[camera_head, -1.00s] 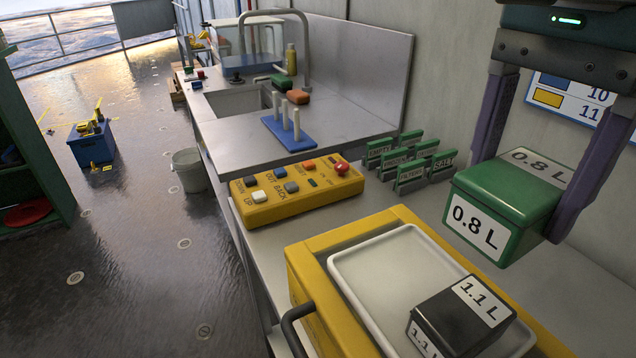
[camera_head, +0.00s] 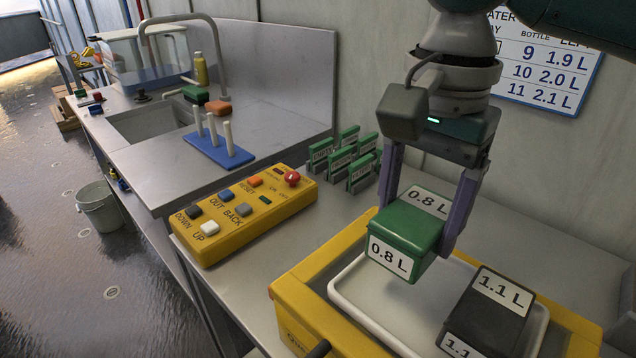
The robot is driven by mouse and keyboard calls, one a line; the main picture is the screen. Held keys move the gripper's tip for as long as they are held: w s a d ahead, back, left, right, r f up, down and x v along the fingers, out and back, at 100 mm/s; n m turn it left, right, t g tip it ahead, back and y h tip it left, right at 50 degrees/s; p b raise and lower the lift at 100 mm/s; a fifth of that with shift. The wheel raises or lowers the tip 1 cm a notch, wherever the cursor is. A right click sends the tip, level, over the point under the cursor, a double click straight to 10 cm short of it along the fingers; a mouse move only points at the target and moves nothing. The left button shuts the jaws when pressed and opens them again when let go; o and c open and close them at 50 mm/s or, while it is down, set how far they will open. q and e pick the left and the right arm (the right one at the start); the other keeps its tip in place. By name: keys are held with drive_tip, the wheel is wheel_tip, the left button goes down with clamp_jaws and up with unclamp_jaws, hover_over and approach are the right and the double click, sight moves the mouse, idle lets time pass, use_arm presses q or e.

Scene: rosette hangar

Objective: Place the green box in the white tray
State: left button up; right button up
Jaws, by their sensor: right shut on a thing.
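The green box (camera_head: 405,229), labelled 0.8 L on its top and front, is held between the two purple fingers of my right gripper (camera_head: 424,210). The gripper is shut on it from above. The box hangs over the back left part of the white tray (camera_head: 372,318) and hides some of its rim. It appears raised above the tray floor. The white tray sits in a yellow frame (camera_head: 299,308) on the counter. A black box (camera_head: 487,314), labelled 1.1 L, stands in the right part of the tray. My left gripper is not in view.
A yellow control panel (camera_head: 245,215) with several buttons lies left of the tray. Several green label cards (camera_head: 345,160) stand behind it. A blue pegged base (camera_head: 217,150) and a sink (camera_head: 155,122) are farther back. The tray's front left part is clear.

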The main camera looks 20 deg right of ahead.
sight(418, 212)
drive_tip(key=shift+f, duration=2.85)
drive_tip(key=shift+f, duration=0.15)
drive_tip(key=o, duration=1.4)
drive_tip(key=shift+o, duration=0.2)
drive_tip(key=shift+w+r, duration=0.1)
drive_tip(key=shift+r, duration=0.3)
wheel_tip(418, 212, up, 12)
drive_tip(key=shift+f+p, duration=0.2)
drive_tip(key=shift+p, duration=0.1)
